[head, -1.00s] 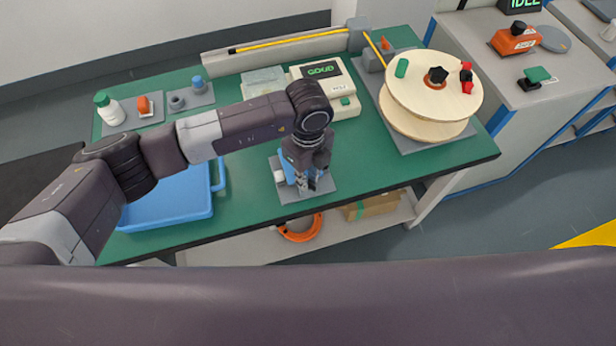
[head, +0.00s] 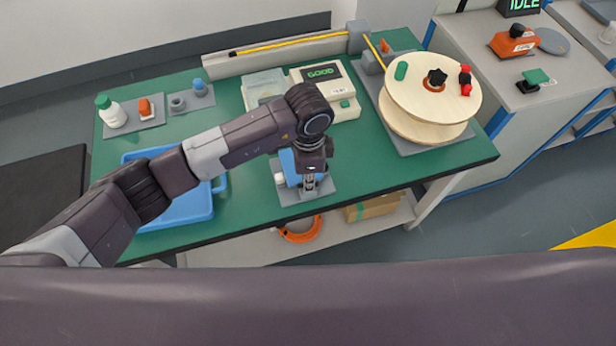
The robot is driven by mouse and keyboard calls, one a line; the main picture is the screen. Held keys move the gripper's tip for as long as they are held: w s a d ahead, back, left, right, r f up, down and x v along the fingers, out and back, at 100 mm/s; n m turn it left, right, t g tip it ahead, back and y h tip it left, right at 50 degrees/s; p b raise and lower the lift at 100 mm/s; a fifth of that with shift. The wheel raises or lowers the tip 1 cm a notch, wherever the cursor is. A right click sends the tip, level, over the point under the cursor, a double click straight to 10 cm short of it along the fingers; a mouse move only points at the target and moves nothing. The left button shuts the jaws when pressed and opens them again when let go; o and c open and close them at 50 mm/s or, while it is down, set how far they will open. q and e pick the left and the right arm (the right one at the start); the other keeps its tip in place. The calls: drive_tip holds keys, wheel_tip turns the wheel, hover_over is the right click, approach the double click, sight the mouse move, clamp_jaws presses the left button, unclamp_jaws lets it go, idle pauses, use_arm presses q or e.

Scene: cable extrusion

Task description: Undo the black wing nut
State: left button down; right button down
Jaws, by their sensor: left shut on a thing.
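A black star-shaped knob, which looks like the black wing nut (head: 436,77), sits on the orange hub at the middle of the wooden spool (head: 407,91). My left gripper (head: 309,187) is well to the left of the spool and points down. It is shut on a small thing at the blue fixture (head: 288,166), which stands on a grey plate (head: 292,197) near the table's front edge. The fingers and wrist hide most of that small thing, so I cannot tell what it is. My right gripper is not in view.
A blue tray (head: 194,213) lies partly under my left arm. A cream device (head: 345,105) reading GOOD stands behind my gripper. The green table (head: 375,165) is clear between gripper and spool.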

use_arm(q)
drive_tip(key=shift+r+n, duration=0.1)
drive_tip(key=shift+n, duration=1)
drive_tip(key=shift+w, duration=0.1)
drive_tip(key=c, duration=1.9)
unclamp_jaws()
wheel_tip(320, 180, up, 12)
drive_tip(key=shift+f, duration=0.1)
